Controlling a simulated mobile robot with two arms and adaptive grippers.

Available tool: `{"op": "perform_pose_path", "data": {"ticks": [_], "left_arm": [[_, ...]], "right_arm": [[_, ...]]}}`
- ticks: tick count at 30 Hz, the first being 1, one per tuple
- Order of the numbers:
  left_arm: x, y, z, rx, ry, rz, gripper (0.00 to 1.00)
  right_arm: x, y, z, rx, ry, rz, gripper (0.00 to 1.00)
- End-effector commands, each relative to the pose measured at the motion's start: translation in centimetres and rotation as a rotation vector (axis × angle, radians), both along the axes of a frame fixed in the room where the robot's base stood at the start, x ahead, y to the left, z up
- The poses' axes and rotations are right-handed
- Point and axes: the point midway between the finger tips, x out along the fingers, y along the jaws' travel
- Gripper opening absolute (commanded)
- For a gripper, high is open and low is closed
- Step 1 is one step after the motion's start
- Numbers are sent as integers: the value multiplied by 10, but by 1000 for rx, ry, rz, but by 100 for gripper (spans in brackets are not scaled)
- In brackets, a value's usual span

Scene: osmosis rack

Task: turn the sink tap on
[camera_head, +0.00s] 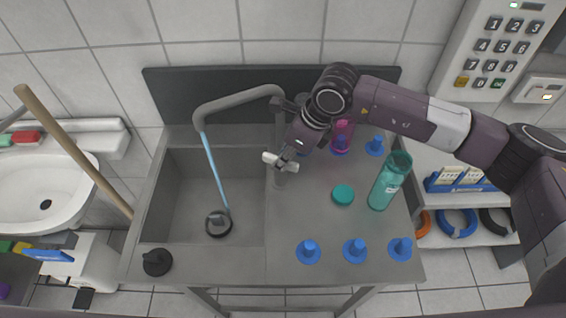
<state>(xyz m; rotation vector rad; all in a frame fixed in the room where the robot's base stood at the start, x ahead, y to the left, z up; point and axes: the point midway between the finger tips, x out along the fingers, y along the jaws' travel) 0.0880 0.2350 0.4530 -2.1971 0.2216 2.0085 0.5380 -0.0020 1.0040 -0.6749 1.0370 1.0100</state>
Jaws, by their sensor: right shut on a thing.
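The grey sink tap (235,98) rises from the counter right of the basin and arches over it. A light blue stream of water (214,170) runs from its spout down to the round drain (218,223). My right gripper (284,160) reaches in from the right and is shut at the tap's upright, on what looks like the tap handle. The gripper hides much of the handle. My left gripper is out of view.
The sink counter (320,267) holds a teal bottle (390,182), a teal lid (343,194), a pink bottle (343,132) and several blue pegs. A black stopper (157,262) sits front left. A wooden stick (75,150) leans at left.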

Motion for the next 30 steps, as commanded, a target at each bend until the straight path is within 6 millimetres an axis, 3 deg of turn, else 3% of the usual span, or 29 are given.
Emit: {"op": "perform_pose_path", "data": {"ticks": [1, 3, 12, 20, 30], "left_arm": [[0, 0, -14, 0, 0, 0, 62], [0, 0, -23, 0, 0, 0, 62], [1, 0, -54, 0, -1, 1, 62], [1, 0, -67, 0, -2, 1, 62], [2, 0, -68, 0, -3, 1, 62]], "right_arm": [[-1, 1, -7, 0, -3, -36, 0], [-1, 1, -7, 1, -2, -93, 0], [-2, 2, -5, 0, 0, -294, 0], [-2, 2, -3, -1, 3, -383, 0], [-3, 2, -1, -1, 4, -405, 0]]}}
